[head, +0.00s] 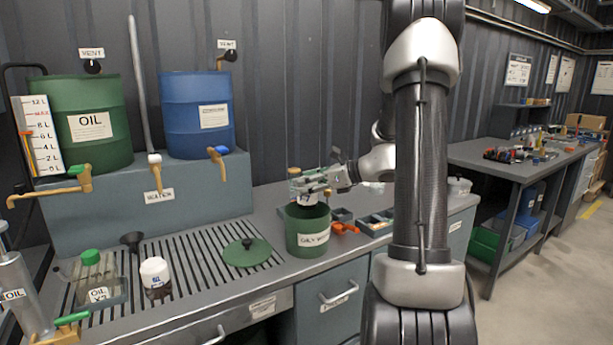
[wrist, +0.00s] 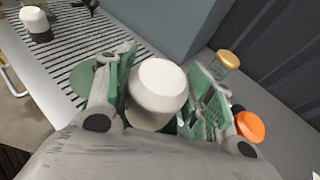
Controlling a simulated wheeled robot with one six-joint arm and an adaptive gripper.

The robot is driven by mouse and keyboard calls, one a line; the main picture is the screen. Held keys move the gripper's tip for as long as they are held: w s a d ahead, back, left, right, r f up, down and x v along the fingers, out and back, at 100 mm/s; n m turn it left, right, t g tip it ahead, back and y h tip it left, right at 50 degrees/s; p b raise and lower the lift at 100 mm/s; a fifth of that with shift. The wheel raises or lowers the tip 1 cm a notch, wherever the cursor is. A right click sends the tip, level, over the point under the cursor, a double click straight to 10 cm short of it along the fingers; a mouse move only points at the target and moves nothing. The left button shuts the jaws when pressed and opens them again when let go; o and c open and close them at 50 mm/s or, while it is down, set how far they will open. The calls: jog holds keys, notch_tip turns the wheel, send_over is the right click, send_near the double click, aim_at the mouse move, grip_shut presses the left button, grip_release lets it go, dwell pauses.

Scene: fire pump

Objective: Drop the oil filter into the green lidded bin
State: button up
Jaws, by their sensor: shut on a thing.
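My gripper (head: 312,187) is shut on a white, rounded canister, which I take as the oil filter (wrist: 160,85). In the wrist view it sits between the two finger pads, its pale end facing the camera. In the head view my gripper is above the mouth of the green bin (head: 307,238), which has a white label and stands open on the bench. The filter is small and partly hidden there, so its exact height over the rim is unclear. The bin's green lid (head: 247,253) lies flat on the slatted drain to the left; it shows partly in the wrist view (wrist: 84,80).
A white-capped canister (head: 155,273) and a green-capped oil container (head: 94,268) stand on the drain. Small parts trays (head: 375,224) and an orange item (head: 345,228) lie right of the bin. Green (head: 85,120) and blue (head: 197,115) drums stand behind.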

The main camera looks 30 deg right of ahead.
jog(key=shift+f, duration=1.8)
jog(key=o, duration=1.2)
jog(key=shift+o, duration=0.2)
jog(key=shift+s, duration=0.1)
jog(key=v, duration=1.2)
